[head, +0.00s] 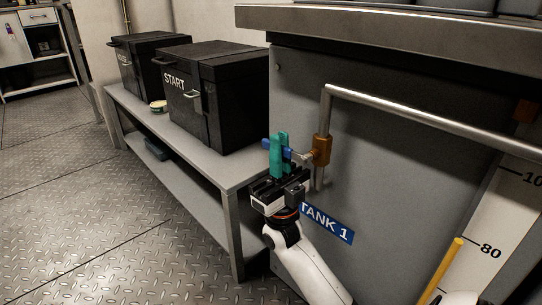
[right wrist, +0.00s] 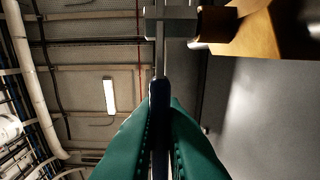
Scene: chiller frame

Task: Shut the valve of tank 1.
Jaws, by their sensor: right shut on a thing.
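The tank 1 valve has a brass body (head: 322,149) on the vertical end of a steel pipe (head: 328,108). Its blue lever (head: 291,153) sticks out to the left, crosswise to that pipe end. The blue "TANK 1" label (head: 327,222) is on the grey tank wall below. My right gripper (head: 279,150) has its teal fingers closed around the lever, hiding its middle. In the right wrist view the dark blue lever (right wrist: 159,100) runs between the fingers (right wrist: 160,125) toward the valve stem (right wrist: 170,22) and brass body (right wrist: 218,22). My left gripper is not in view.
A grey bench (head: 228,179) left of the tank carries black boxes, one marked "START" (head: 175,82), and a small round tin (head: 158,106). A level scale (head: 507,215) and a yellow rod (head: 442,270) are at the right. The floor at left is clear.

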